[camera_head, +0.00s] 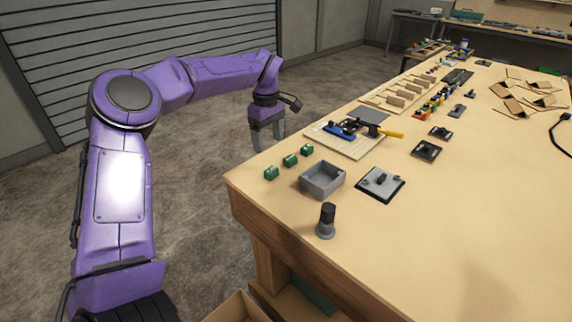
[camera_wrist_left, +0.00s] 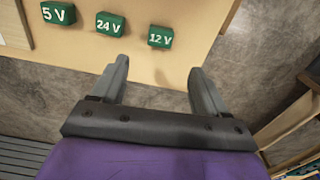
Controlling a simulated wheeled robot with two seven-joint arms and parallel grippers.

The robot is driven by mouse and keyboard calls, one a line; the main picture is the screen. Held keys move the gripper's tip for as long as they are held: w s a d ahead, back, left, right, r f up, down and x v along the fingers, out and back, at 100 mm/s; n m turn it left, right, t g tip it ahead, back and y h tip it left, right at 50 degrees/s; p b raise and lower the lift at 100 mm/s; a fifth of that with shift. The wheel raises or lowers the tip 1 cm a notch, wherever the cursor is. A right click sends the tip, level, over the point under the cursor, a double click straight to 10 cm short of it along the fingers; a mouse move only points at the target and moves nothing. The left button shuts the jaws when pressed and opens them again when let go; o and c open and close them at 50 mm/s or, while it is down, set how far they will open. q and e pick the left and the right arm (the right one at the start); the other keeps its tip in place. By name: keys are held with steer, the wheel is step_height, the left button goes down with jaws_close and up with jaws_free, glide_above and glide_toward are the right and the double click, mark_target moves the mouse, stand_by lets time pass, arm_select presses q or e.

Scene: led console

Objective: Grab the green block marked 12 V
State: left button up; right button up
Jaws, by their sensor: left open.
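The green block marked 12 V (camera_wrist_left: 160,37) is the rightmost of three green blocks in the left wrist view. In the head view it is the nearest one (camera_head: 271,173), close to the table's left edge. The block marked 24 V (camera_wrist_left: 110,24) is beside it, and the block marked 5 V (camera_wrist_left: 58,13) is farthest left. My left gripper (camera_head: 268,146) is open and empty, out past the table's left edge. In the left wrist view its fingers (camera_wrist_left: 158,68) point toward the blocks, with the 12 V block ahead of the gap, apart from both fingers. My right gripper is not visible.
A grey open box (camera_head: 323,190) stands right of the green blocks. A black knob on a grey base (camera_head: 326,220) stands nearer, and a square plate with a handle (camera_head: 380,194) lies farther right. A wooden board (camera_head: 320,132) holding blue and black parts lies behind the blocks.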

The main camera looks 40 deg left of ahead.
mark_target(271, 170)
arm_select(q)
steer(key=shift+w+f, duration=0.25)
steer(key=shift+f, duration=0.5)
steer(key=f, duration=0.2)
steer(key=shift+s+f+p, duration=0.3)
steer(key=shift+s+p, duration=0.05)
steer(key=shift+p, duration=0.05)
steer(key=f, duration=0.2)
steer(key=f+p, duration=0.1)
steer(key=f, duration=0.1)
steer(key=f+p, duration=0.1)
steer(key=f, duration=0.1)
steer(key=shift+w+d, duration=0.15)
steer(key=shift+d, duration=0.2)
steer(key=c, duration=1.1)
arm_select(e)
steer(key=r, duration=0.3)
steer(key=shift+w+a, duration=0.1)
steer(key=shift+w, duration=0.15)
